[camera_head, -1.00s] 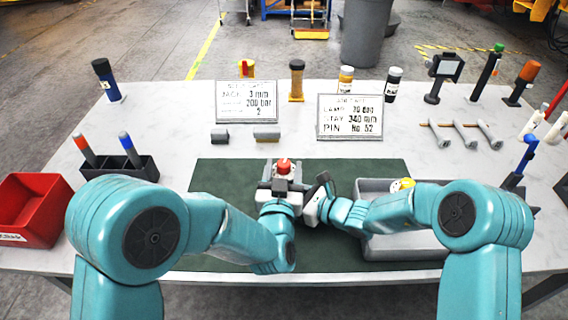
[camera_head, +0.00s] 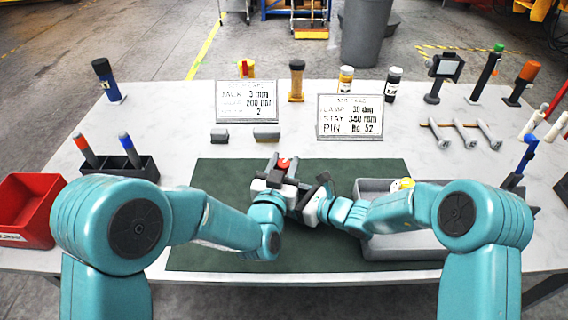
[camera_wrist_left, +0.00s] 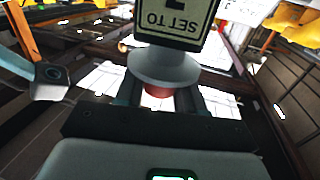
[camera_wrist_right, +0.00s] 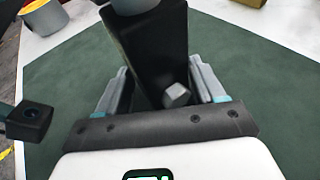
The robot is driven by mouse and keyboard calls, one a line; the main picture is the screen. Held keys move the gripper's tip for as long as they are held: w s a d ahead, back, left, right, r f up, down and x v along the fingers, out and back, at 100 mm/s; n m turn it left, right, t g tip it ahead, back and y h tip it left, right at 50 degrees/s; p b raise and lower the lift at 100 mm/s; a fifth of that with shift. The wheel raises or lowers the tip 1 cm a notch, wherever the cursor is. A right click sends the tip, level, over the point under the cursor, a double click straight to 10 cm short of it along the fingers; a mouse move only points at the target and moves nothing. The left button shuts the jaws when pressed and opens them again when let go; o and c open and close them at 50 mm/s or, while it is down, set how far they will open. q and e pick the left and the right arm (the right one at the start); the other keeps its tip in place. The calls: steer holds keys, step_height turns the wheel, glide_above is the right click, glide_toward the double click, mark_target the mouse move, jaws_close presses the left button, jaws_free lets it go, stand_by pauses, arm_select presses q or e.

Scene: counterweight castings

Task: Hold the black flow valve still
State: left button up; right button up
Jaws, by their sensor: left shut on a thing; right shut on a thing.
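The black flow valve (camera_wrist_right: 152,48) shows in the right wrist view as a dark block with a grey hex stub (camera_wrist_right: 175,96) on its near face. My right gripper (camera_wrist_right: 160,88) is shut on it, with one finger on either side. In the head view my right gripper (camera_head: 313,198) is low over the green mat. My left gripper (camera_head: 276,172) is beside it, at the red knob (camera_head: 284,163). In the left wrist view the left gripper (camera_wrist_left: 158,98) is shut on the red knob (camera_wrist_left: 157,91), below a pale grey disc (camera_wrist_left: 163,66) and a tag reading "SET TO" (camera_wrist_left: 172,20). The grippers hide most of the valve.
The green mat (camera_head: 215,255) lies under both grippers. A grey tray (camera_head: 400,250) is under my right forearm. A red bin (camera_head: 25,210) is at the left.

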arm_select(q)
steer(key=shift+m+g+h, duration=0.5)
steer(key=shift+m+h, duration=0.3)
steer(key=shift+h, duration=0.6)
steer(key=o, duration=0.9)
steer(key=shift+o, duration=0.2)
steer(key=v, duration=1.2)
